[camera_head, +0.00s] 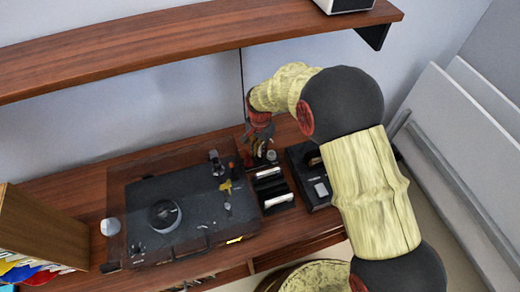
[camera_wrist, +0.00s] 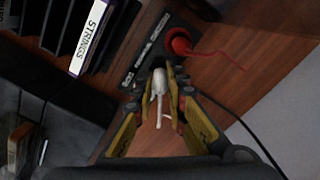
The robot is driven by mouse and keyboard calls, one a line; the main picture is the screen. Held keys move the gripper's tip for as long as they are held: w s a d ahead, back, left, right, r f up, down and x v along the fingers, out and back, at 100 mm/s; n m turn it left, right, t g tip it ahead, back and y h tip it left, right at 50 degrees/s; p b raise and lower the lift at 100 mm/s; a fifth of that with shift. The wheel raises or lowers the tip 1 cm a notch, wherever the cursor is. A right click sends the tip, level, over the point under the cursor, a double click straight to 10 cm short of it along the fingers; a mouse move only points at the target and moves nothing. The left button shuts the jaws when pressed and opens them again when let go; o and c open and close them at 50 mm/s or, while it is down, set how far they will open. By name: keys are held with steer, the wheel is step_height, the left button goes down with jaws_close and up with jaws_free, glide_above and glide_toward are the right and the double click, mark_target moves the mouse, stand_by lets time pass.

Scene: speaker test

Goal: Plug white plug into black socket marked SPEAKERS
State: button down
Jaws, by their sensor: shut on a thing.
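The white plug (camera_wrist: 158,82) is between the fingers of my gripper (camera_wrist: 163,76) in the wrist view, with its white cable trailing back toward the wrist. My gripper is shut on it. Past the plug lies a black socket panel (camera_wrist: 148,50) with small white labels, too small to read, so I cannot tell which one says SPEAKERS. The plug's tip overlaps the panel's near end; I cannot tell whether they touch. In the head view my gripper (camera_head: 262,146) is low over the back of the desk, and the plug cannot be made out clearly.
A red plug (camera_wrist: 180,42) with a red cable sits at the panel's right. A case marked STRINGS (camera_wrist: 90,38) stands left. In the head view a turntable (camera_head: 188,215) lies left, a black device (camera_head: 315,185) right, and a wooden shelf (camera_head: 150,50) hangs above.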

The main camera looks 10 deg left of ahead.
steer(key=shift+f+b, duration=0.4)
steer(key=shift+f, duration=0.5)
stand_by(0.4)
steer(key=c, duration=1.7)
jaws_free()
steer(key=o, duration=0.4)
steer(key=shift+r, duration=0.1)
steer(key=shift+r+p, duration=1.65)
steer(key=shift+r, duration=0.8)
